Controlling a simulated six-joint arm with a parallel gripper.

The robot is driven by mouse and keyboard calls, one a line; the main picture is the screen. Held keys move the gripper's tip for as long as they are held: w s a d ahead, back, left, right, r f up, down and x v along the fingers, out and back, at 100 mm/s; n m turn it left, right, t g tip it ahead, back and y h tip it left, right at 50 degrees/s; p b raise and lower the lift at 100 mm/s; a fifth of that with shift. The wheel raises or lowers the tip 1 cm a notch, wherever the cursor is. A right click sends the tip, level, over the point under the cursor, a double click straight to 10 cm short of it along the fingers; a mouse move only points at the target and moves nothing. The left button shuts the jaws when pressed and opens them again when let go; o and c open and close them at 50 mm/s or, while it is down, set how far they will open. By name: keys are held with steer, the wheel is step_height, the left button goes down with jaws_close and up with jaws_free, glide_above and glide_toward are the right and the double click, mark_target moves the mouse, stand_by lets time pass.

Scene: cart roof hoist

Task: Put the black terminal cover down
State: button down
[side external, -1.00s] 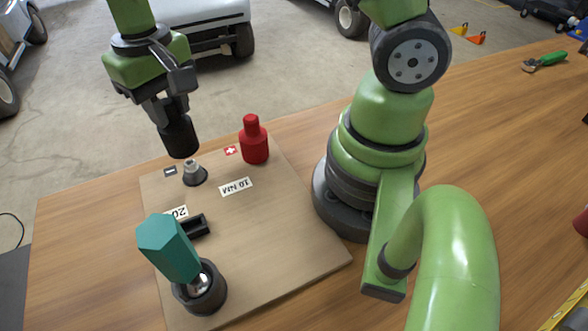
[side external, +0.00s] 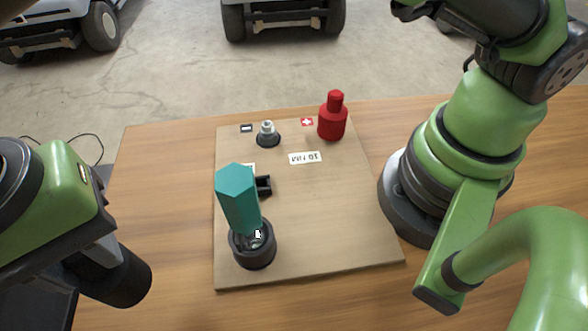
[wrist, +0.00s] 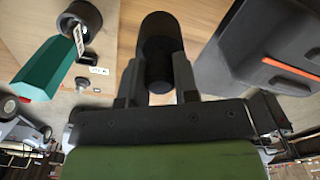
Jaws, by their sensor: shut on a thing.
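The black terminal cover (side external: 122,280) is a dark cylinder held in my gripper (side external: 100,255), to the left of the wooden board (side external: 310,240) in the side view. In the wrist view, the cover (wrist: 160,50) sits between the two fingers of my gripper (wrist: 158,82), which touch its sides. I cannot tell whether its lower end touches the table. The bare terminal post (side external: 267,132), with a dark base, stands by the minus label at the back of the board. The red cover (side external: 332,120) stands upright by the red plus label.
A teal-handled tool (side external: 238,200) stands in a black round cup (side external: 254,248) at the board's front left. A small black holder (side external: 263,186) is behind it. In the wrist view, a dark box (wrist: 250,50) with an orange stripe is close on the right.

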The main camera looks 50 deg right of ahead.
steer(key=shift+s+a, duration=0.45)
steer(key=shift+f, duration=4.95)
steer(key=shift+f, duration=0.15)
steer(key=c, duration=0.9)
jaws_free()
steer(key=shift+o, duration=0.2)
step_height(320, 180, up, 12)
steer(key=shift+r, duration=0.2)
